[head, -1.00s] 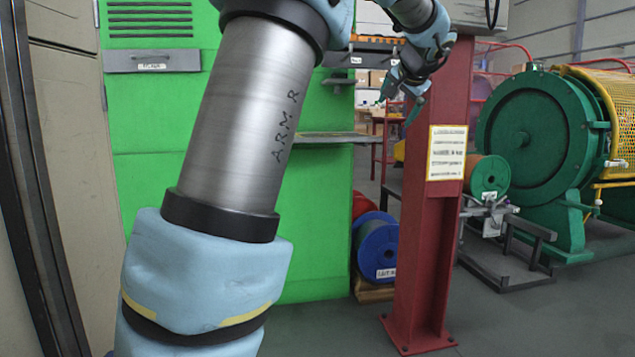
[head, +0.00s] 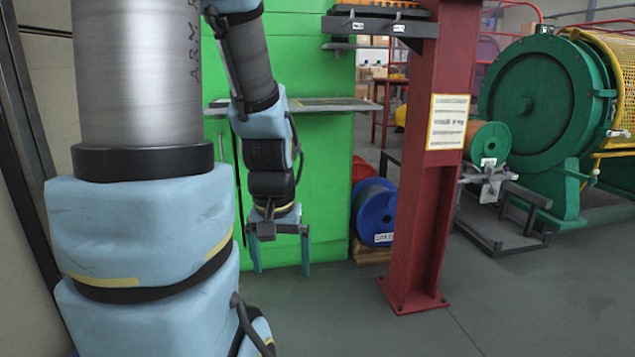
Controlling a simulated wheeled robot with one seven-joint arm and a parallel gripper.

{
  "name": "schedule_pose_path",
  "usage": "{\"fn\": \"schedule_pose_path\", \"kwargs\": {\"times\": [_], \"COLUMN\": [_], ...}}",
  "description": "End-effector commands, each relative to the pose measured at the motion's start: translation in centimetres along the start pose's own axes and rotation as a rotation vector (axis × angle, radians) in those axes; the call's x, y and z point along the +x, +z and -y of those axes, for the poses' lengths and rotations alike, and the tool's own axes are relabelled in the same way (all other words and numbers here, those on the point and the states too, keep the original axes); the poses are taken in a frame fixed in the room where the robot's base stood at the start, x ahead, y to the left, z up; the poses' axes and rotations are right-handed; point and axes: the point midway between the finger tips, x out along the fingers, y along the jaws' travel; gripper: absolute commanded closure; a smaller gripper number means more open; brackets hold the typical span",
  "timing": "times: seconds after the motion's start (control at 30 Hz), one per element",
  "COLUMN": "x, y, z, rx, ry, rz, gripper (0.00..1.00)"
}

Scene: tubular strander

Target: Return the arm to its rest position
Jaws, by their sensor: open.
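My gripper (head: 281,262) hangs pointing down in the head view, in front of the lower part of the green cabinet. Its two teal fingers are apart and nothing shows between them. My arm (head: 150,220) has light blue padded joints and a grey metal link; it fills the left of the view. The forearm comes down from the top and the wrist sits below the level of the cabinet's shelf.
The green cabinet (head: 325,180) with a grey shelf (head: 330,104) stands behind my gripper. A red steel column (head: 420,210) with a notice (head: 447,122) stands to the right. A blue spool (head: 376,218) sits between them. Open floor (head: 530,310) lies at the lower right.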

Motion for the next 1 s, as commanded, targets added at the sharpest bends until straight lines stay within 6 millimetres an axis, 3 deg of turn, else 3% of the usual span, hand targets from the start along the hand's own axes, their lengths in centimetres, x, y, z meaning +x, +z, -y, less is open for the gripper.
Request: {"fn": "schedule_pose_path", "kwargs": {"times": [0.03, 0.17, 0.37, 1.0], "x": [-2.0, -4.5, -9.8, -30.1], "y": [-0.3, -0.7, -1.5, -4.3], "z": [0.0, -0.1, -0.1, -0.2], "rx": [0.001, 0.002, 0.003, 0.004], "ry": [0.0, -0.001, -0.001, -0.001], "rz": [0.0, 0.001, 0.0, 0.0], "gripper": [0.01, 0.01, 0.01, 0.01]}}
